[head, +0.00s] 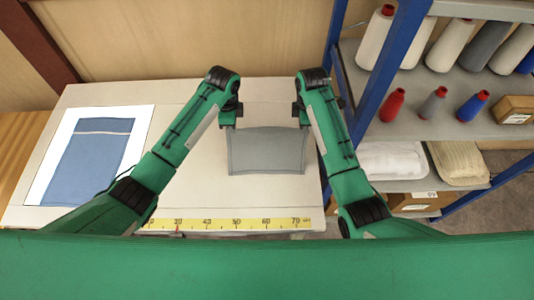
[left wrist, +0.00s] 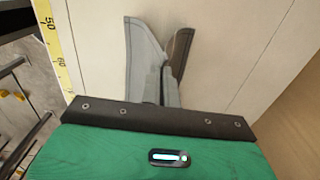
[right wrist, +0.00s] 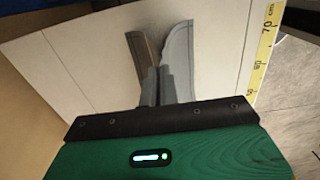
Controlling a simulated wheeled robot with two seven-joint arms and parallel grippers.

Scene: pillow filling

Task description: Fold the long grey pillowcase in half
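The grey pillowcase (head: 267,152) lies toward the right of the table (head: 190,205), its far edge running between my grippers. My left gripper (head: 231,116) is at its far left corner and my right gripper (head: 303,117) at its far right corner. In the left wrist view the cloth (left wrist: 143,50) shows a grey flap and a darker brownish flap meeting in a V at the shut fingers. The right wrist view shows the same V of cloth (right wrist: 178,60) at the right fingers. Both grippers appear shut on the cloth. The fingertips are partly hidden.
A white sheet with a blue pillowcase picture (head: 92,155) lies at the table's left. A yellow ruler (head: 235,223) runs along the front edge. A blue-framed shelf (head: 395,85) with thread cones stands close on the right. The table's middle is clear.

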